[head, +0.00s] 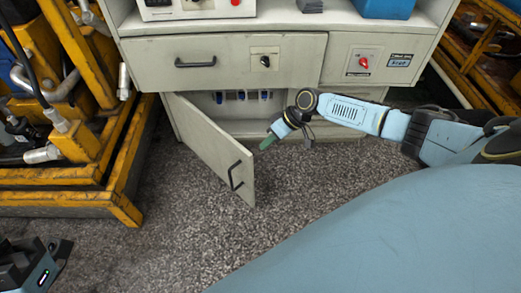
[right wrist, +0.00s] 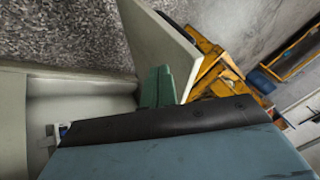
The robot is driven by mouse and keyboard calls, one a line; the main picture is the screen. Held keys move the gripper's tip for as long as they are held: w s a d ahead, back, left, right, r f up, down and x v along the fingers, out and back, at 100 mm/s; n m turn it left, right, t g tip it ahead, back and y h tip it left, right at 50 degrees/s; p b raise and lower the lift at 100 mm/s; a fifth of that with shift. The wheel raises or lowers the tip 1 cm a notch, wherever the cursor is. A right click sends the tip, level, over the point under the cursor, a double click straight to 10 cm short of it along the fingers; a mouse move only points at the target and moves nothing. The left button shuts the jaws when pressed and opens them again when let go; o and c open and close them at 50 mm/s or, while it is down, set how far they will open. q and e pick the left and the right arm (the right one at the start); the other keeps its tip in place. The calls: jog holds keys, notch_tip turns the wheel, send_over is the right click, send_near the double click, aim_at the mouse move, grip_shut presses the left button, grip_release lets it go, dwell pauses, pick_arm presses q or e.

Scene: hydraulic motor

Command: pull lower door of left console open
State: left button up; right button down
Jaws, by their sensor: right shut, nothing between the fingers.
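The left console's lower door (head: 208,143) stands part open, hinged at its left and swung out toward me. Its black handle (head: 234,176) is on the outer face near the free edge. My right gripper (head: 267,142) is shut and empty, in front of the opening and right of the door, on its inner side and off the handle. In the right wrist view, its green fingers (right wrist: 158,90) are close to the door (right wrist: 165,40); I cannot tell if they touch. An arm part of mine shows at the lower left of the head view, without fingers.
Above the opening are a drawer (head: 225,63) with a black handle and a panel with a red knob (head: 364,62). Blue-handled parts sit inside the compartment (head: 235,98). A yellow frame (head: 70,190) stands left of the door. The speckled floor (head: 190,230) before it is clear.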

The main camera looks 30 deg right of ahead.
jog(key=shift+s+a+r, duration=0.1)
jog(key=shift+s+a, duration=0.1)
jog(key=shift+a, duration=0.6)
jog(key=shift+s+a+r, duration=0.1)
jog(key=shift+s+a, duration=0.05)
jog(key=shift+a, duration=0.65)
